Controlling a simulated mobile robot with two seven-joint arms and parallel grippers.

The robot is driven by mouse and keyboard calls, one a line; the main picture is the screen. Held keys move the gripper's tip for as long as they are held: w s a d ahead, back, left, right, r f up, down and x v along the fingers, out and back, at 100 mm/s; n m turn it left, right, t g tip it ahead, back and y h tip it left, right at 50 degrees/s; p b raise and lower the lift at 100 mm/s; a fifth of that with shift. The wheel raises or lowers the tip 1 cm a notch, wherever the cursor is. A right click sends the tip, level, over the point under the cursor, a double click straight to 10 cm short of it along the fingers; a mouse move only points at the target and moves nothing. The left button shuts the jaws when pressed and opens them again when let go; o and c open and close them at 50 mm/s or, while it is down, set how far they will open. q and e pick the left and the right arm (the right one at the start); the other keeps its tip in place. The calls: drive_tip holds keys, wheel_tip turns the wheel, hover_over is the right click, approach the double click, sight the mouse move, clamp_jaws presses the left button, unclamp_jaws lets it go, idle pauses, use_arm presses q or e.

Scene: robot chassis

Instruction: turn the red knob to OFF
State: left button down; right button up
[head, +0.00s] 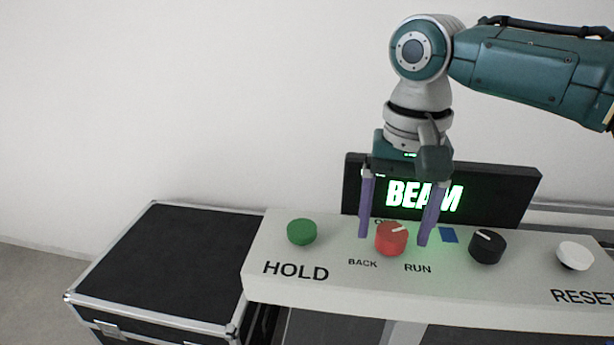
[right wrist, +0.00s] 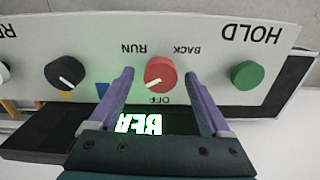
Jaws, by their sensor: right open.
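The red knob (head: 391,238) sits on the pale panel (head: 330,287), with OFF behind it, BACK front left and RUN front right. Its white mark points to the back right in the head view, between OFF and RUN. The knob also shows in the right wrist view (right wrist: 160,74), with the mark toward the lower left. My right gripper (head: 394,241) points down, open, one purple finger on each side of the knob. A gap shows between the left finger and the knob; contact on the right is unclear. OFF is partly hidden in the head view. My left gripper is not in view.
A green button (head: 301,232) is left of the knob. A black knob (head: 487,247) and a white button (head: 575,256) are to the right. A lit display (head: 500,190) reading BEAM stands close behind the gripper. A black case (head: 170,250) stands left of the panel.

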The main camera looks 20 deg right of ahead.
drive_tip(key=shift+f, duration=0.1)
clamp_jaws()
idle(0.7)
